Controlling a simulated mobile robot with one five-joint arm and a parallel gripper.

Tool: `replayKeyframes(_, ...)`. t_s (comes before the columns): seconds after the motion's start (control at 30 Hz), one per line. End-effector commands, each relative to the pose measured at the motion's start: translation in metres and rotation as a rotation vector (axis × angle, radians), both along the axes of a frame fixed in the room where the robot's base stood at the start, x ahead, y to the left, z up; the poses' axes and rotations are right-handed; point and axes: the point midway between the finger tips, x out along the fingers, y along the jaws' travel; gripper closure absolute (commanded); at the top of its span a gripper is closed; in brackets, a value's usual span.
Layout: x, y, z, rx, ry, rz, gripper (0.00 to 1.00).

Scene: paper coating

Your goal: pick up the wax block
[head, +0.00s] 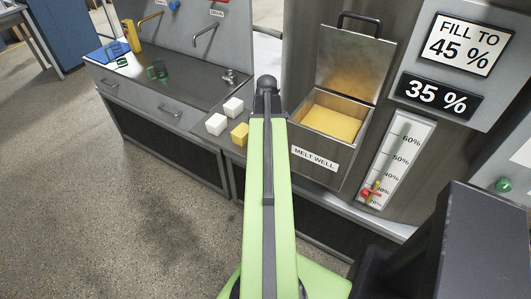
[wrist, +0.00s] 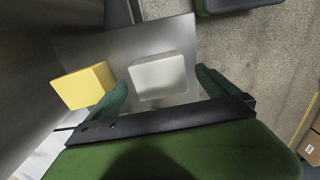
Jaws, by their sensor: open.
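Two white blocks (head: 215,124) (head: 233,106) and one yellow block (head: 239,134) sit on the counter left of the melt well in the head view. No label shows which is wax. In the wrist view, my gripper (wrist: 162,90) is open, with a white block (wrist: 160,77) between and just ahead of its fingertips. The yellow block (wrist: 84,87) lies just outside the left finger. I cannot tell whether either finger touches a block. Only one white block shows in the wrist view. My gripper is hidden behind my green arm in the head view.
The open melt well (head: 331,121) holds yellow material, right of the blocks. Signs read "FILL TO 45 %" (head: 467,44) and "35 %" (head: 440,96) above a level gauge (head: 397,160). The floor (head: 110,190) is clear.

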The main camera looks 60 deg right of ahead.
Motion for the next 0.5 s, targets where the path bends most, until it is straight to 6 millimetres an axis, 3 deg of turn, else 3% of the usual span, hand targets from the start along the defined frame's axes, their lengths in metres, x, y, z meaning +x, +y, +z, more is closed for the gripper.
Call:
replayKeyframes(0.03,-0.002,-0.001,-0.019,0.000,0.000,-0.001,0.02)
replayKeyframes(0.13,-0.001,-0.001,-0.032,0.000,0.000,0.000,0.02)
replayKeyframes(0.4,-0.001,-0.001,-0.030,0.000,0.000,0.000,0.03)
replayKeyframes(0.5,-0.002,-0.001,-0.030,0.000,0.000,-0.001,0.16)
